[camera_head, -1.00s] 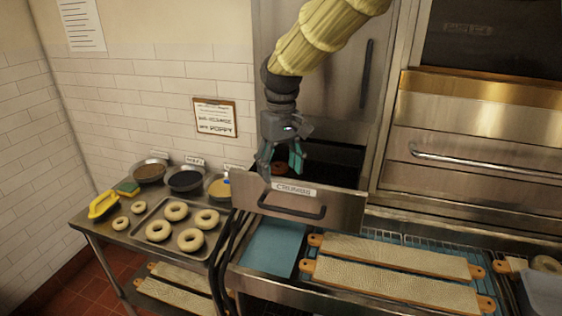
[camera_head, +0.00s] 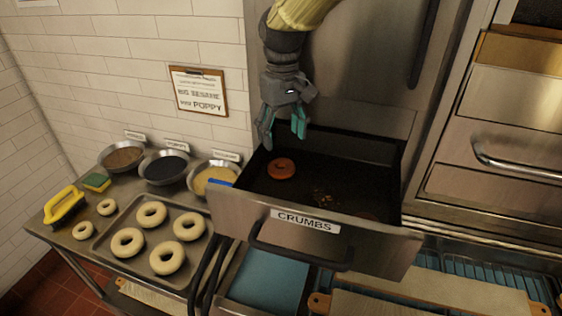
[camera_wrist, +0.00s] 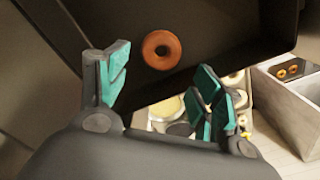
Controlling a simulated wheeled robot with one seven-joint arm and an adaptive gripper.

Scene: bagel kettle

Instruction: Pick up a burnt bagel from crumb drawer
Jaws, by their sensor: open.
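The crumb drawer (camera_head: 385,236) is pulled open, with a "CRUMBS" label and a black handle on its steel front. A brown-orange bagel (camera_head: 281,169) lies flat on its dark floor, toward the left side. Part of another dark brown shape (camera_head: 368,215) shows behind the drawer front, mostly hidden. My gripper (camera_head: 283,134) is open and empty, pointing down above the back left of the drawer, apart from the bagel. In the wrist view the bagel (camera_wrist: 162,50) lies beyond my open fingers (camera_wrist: 165,90), between them sideways.
Crumbs (camera_head: 322,198) lie on the drawer floor. To the left, a table holds a tray (camera_head: 103,243) of pale bagels, topping bowls (camera_head: 168,168) and a yellow-handled tool (camera_head: 64,205). A clipboard (camera_head: 198,90) hangs on the wall. An oven handle (camera_head: 520,165) juts out at right.

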